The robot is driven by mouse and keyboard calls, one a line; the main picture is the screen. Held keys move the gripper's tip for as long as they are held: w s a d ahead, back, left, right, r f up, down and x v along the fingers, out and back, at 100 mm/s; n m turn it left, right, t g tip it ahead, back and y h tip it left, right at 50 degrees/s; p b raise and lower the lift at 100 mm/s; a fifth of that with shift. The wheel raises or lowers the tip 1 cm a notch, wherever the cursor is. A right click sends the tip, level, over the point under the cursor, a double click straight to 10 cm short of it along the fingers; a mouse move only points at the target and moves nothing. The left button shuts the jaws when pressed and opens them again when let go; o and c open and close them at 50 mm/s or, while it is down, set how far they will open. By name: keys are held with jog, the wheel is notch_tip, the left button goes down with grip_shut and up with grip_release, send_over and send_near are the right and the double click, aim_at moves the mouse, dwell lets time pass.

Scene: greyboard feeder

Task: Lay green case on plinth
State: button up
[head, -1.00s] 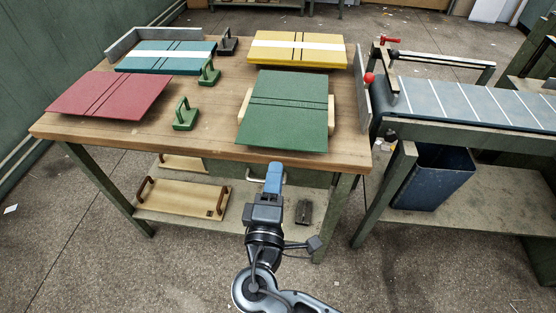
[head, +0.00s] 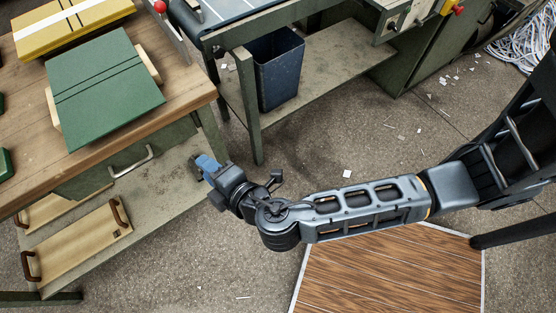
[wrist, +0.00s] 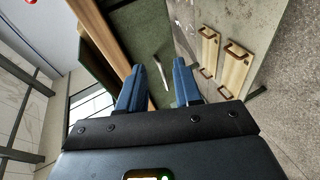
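The green case (head: 105,88) is a flat green board with dark lines across it. It lies on the workbench, over a pale wooden piece (head: 142,62) that shows at its sides; I cannot tell whether that piece is the plinth. My gripper (head: 200,165) has blue fingers and is in front of the bench, below and to the right of the case in the head view, apart from it. In the wrist view its fingers (wrist: 158,88) are spread with nothing held between them. A dark green edge at the left, probably the case (wrist: 95,65), is partly hidden by a finger.
A yellow case (head: 65,22) lies behind. A drawer handle (head: 130,162) juts from the bench front. A wooden tray (head: 75,245) sits on the lower shelf. A conveyor table with a blue bin (head: 275,68) stands right. A wood-planked surface (head: 390,270) lies near my arm.

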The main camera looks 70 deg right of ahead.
jog(key=s+r+m+g+y, duration=0.1)
jog(key=s+m+y, duration=0.3)
jog(key=s, duration=1)
jog(key=s+r+m+t, duration=0.1)
jog(key=s+r+m, duration=0.3)
jog(key=r, duration=0.4)
jog(key=s+r+m+t+y, duration=0.1)
jog(key=s+r+m+t, duration=0.1)
jog(key=r, duration=0.5)
jog(key=s+a+m, duration=0.1)
jog(key=s, duration=0.1)
jog(key=shift+s+r+m, duration=0.35)
jog(key=shift+m, duration=0.05)
